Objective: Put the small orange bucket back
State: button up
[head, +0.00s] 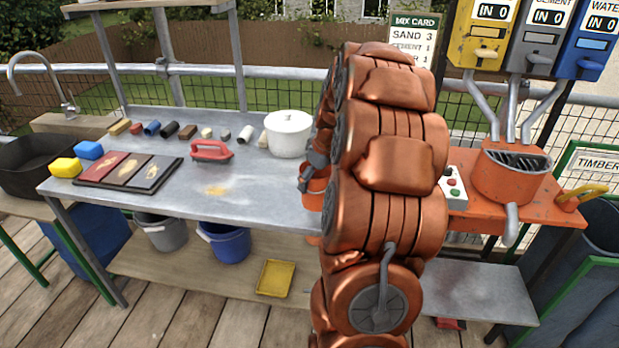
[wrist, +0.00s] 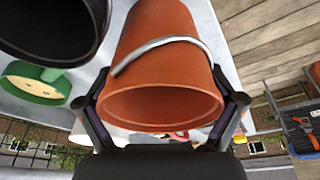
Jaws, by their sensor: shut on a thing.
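The small orange bucket (wrist: 165,60) with a grey metal handle fills the middle of the wrist view, its open mouth facing the camera. My gripper (wrist: 168,100) has one finger on each side of the bucket and is shut on it. In the head view, only a strip of the bucket (head: 315,192) shows left of my copper arm, at the right part of the grey metal worktable (head: 240,190). My gripper (head: 312,165) is mostly hidden there by the arm. I cannot tell whether the bucket touches the table.
A white pot (head: 288,134), a red-handled float (head: 211,151) and a sample board (head: 130,171) stand on the worktable. An orange mixer (head: 510,175) is to the right. Grey (head: 162,232) and blue (head: 226,242) buckets sit below. A dark round vessel (wrist: 55,25) is close in the wrist view.

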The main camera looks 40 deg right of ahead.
jog(key=shift+w+d+f+p, duration=0.4)
jog(key=shift+w+f, duration=0.25)
jog(key=shift+w, duration=0.15)
jog(key=shift+w+d+f+p, duration=0.25)
jog(key=shift+w+d+f, duration=0.1)
jog(key=shift+w+f, duration=0.35)
jog(key=shift+w+d+f+p, duration=0.4)
jog(key=shift+w+f, duration=0.2)
jog(key=shift+w, duration=0.25)
jog(key=shift+f, duration=0.15)
jog(key=o, duration=1.3)
